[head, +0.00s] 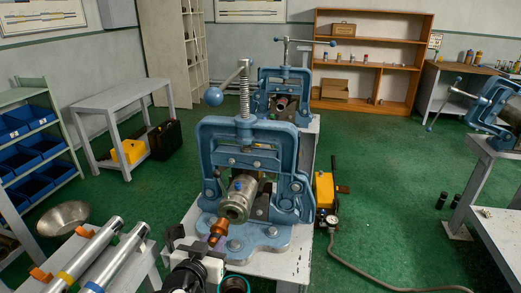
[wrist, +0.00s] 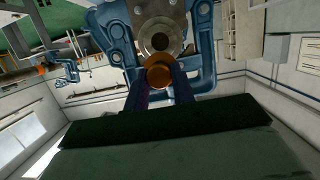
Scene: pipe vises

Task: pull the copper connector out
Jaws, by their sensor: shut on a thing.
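The copper connector (head: 218,231) is a small orange-brown fitting in front of the round steel pipe end (head: 236,205), which sits in the blue pipe vise (head: 250,160). In the wrist view the connector (wrist: 158,72) shows just below the steel pipe's open bore (wrist: 160,38). My gripper (wrist: 158,88) is shut on the connector, with a dark finger on each side. In the head view my arm's end is low at the front, close to the vise base. Whether the connector's far end is still inside the pipe is hard to tell.
A second blue vise (head: 283,95) stands behind, and another (head: 495,105) is at the right. Metal tubes (head: 100,255) lie on a bench at the left front. A yellow pump (head: 325,190) with a hose is right of the vise stand. Green floor is open beyond.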

